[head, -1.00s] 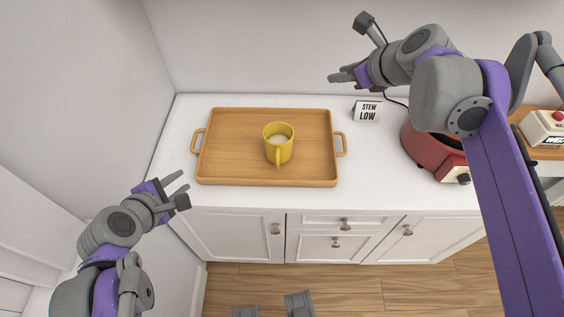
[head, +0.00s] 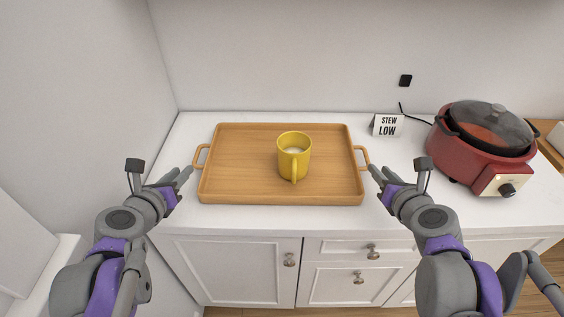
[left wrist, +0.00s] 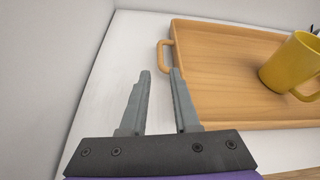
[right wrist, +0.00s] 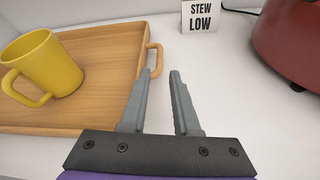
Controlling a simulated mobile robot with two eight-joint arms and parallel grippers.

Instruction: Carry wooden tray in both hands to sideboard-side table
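The wooden tray (head: 235,165) lies flat on the white counter, with a handle at each short side. A yellow mug (head: 294,158) with pale liquid inside stands upright on it; the mug also shows in the left wrist view (left wrist: 292,62) and the right wrist view (right wrist: 50,65). My left gripper (head: 184,174) is open and empty, just short of the tray's left handle (left wrist: 164,55). My right gripper (head: 374,174) is open and empty, close to the right handle (right wrist: 154,60). In the wrist views neither handle is between the fingers.
A red cooker (head: 462,160) with a dark lid stands on the counter at the right. A "STEW LOW" sign (head: 387,125) stands between it and the tray. A wall (head: 105,110) bounds the counter on the left. Cabinet doors (head: 240,268) are below the front edge.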

